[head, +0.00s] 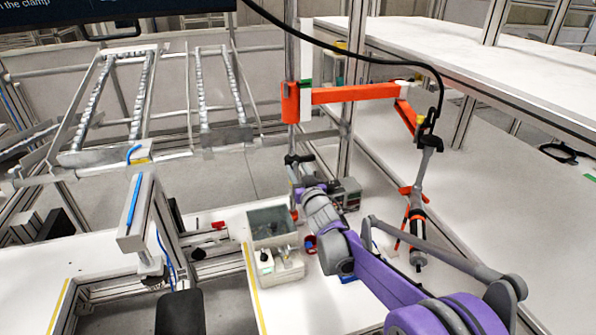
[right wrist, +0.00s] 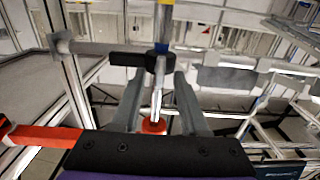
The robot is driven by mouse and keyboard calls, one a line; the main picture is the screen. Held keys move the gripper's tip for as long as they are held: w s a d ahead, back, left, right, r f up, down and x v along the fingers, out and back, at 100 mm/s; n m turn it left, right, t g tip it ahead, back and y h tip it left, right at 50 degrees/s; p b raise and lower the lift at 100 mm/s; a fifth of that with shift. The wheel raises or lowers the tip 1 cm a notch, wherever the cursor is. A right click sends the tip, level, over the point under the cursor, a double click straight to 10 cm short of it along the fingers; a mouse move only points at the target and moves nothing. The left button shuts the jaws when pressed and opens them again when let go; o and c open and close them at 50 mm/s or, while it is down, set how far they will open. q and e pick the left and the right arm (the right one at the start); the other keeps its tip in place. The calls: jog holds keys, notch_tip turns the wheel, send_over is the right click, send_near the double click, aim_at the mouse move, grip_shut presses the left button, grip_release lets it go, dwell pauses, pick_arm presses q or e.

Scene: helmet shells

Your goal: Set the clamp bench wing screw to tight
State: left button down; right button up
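My right gripper (head: 297,172) is at the end of the purple arm, beside the upright post in the middle of the head view. In the right wrist view its two grey fingers (right wrist: 158,98) stand apart. A thin silver piece (right wrist: 157,92) lies between them, with a gap visible on each side. A black clamp-like part (right wrist: 132,60) is just beyond the fingertips, and a red round part (right wrist: 154,125) shows between the fingers nearer the wrist. I cannot tell for sure which part is the wing screw, or its setting. My left gripper is not in view.
An orange swing arm (head: 350,95) on the post carries a hanging tool (head: 417,215) at the right. White tabletop (head: 520,210) is mostly clear at right.

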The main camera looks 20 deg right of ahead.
grip_shut()
jog(key=shift+n, duration=0.4)
jog(key=n, duration=0.3)
jog(key=shift+n+p, duration=0.3)
jog(key=shift+p, duration=0.05)
jog(key=n+p, duration=0.1)
jog(key=n, duration=0.3)
jog(key=shift+a+n, duration=0.1)
jog(key=shift+n, duration=0.2)
jog(key=n+p, duration=0.1)
jog(key=n, duration=0.3)
jog(key=shift+n, duration=0.3)
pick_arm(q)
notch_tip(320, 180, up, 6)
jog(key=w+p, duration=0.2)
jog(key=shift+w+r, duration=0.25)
pick_arm(e)
jog(key=shift+f+n, duration=0.1)
jog(key=shift+n, duration=2.1)
